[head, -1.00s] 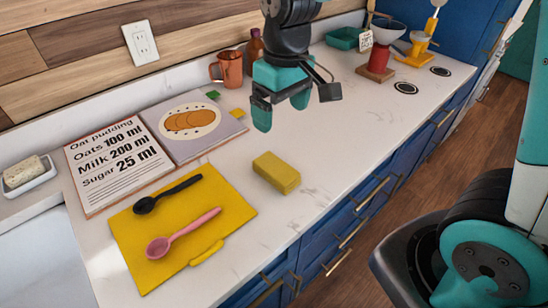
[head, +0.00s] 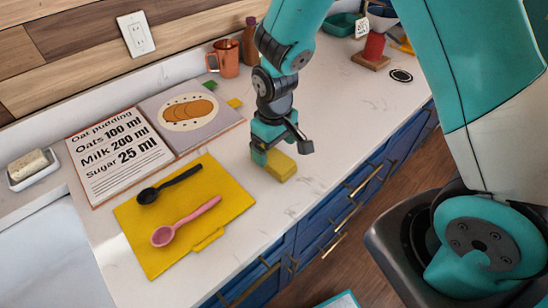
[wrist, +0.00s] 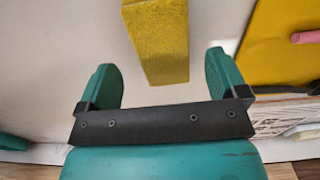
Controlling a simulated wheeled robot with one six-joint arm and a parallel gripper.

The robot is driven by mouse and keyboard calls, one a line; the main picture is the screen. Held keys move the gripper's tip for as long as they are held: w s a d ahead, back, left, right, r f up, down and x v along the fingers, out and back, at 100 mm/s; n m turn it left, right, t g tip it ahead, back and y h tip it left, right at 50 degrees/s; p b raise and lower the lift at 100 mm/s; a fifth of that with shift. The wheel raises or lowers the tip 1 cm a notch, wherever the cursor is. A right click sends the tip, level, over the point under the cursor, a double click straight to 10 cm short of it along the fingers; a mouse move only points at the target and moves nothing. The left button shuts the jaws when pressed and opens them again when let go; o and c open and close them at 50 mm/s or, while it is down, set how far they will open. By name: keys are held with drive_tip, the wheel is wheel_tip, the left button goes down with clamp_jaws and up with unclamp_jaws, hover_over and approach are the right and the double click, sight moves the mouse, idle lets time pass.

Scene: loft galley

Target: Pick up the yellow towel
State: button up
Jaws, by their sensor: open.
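My gripper (head: 262,157) is low over the counter at the block's left end, right of the towel. In the wrist view my open gripper (wrist: 163,72) has the block (wrist: 160,40) between and just beyond its fingers, apart from both.
A recipe board (head: 118,150) and a picture board (head: 190,117) lie behind the towel. A copper mug (head: 226,58) and brown bottle (head: 250,42) stand near the wall. A soap dish (head: 33,168) and sink are at left.

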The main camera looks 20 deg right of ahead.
sight(273, 157)
drive_tip(key=shift+a+f+p, duration=0.15)
drive_tip(key=shift+f+p, duration=0.3)
drive_tip(key=shift+f, duration=1.5)
drive_tip(key=c, duration=1)
wheel_tip(273, 157, up, 20)
drive_tip(key=shift+r+b, duration=0.1)
drive_tip(key=shift+b, duration=1.1)
